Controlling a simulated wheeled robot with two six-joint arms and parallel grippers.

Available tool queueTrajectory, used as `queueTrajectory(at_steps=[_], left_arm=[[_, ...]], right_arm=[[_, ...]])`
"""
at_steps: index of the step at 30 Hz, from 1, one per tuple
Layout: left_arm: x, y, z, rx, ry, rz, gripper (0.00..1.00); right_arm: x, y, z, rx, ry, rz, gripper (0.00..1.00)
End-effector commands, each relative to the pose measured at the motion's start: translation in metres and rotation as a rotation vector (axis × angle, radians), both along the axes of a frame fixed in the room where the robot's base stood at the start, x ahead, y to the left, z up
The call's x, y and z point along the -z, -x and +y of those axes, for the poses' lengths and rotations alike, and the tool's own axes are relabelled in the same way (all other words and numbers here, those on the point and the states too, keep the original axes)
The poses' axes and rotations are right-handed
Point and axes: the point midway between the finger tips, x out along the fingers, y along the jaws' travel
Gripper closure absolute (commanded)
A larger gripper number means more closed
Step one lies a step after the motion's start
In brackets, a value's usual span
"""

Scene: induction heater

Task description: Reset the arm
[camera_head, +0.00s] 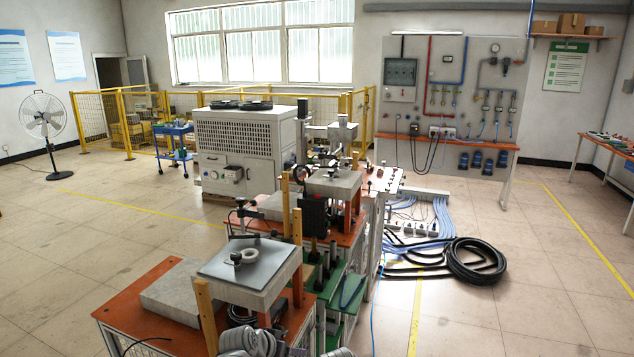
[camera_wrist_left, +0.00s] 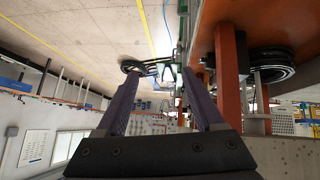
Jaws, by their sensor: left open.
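My left gripper (camera_wrist_left: 158,85) shows in the left wrist view with its two dark fingers spread apart and nothing between them. In that view it is beside an orange-legged workbench (camera_wrist_left: 225,75), which stands on the right side of the picture. The wrist view is strongly tilted, with the floor at the top. In the head view, grey rounded arm parts (camera_head: 252,342) of mine show at the bottom edge, in front of the near workbench. No gripper fingers can be made out there. My right gripper is in neither view.
The near orange-topped bench (camera_head: 135,303) carries a raised grey plate (camera_head: 225,262) with a white ring (camera_head: 250,256). More benches and a large grey cabinet (camera_head: 245,135) stand behind. A black hose coil (camera_head: 470,262) lies on the floor at right. Floor is open left and right.

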Motion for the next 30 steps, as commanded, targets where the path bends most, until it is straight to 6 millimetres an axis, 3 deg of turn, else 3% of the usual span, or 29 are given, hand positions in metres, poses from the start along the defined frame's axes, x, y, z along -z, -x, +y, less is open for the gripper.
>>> queueTrajectory(at_steps=[3,6,13,21,30], left_arm=[[0.029,0.039,0.027,-0.062,-0.074,0.213,0.31],[0.043,0.067,0.049,-0.131,-0.135,0.358,0.31],[0.058,0.129,0.098,-0.327,-0.278,0.634,0.31],[0.058,0.152,0.035,-0.163,-0.38,0.647,0.31],[0.057,0.181,-0.011,-0.034,-0.484,0.657,0.31]], right_arm=[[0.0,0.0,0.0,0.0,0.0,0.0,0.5],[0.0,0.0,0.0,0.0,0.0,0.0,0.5],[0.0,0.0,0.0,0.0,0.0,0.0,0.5],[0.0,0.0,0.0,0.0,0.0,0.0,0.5],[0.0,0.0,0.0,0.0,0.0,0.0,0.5]])
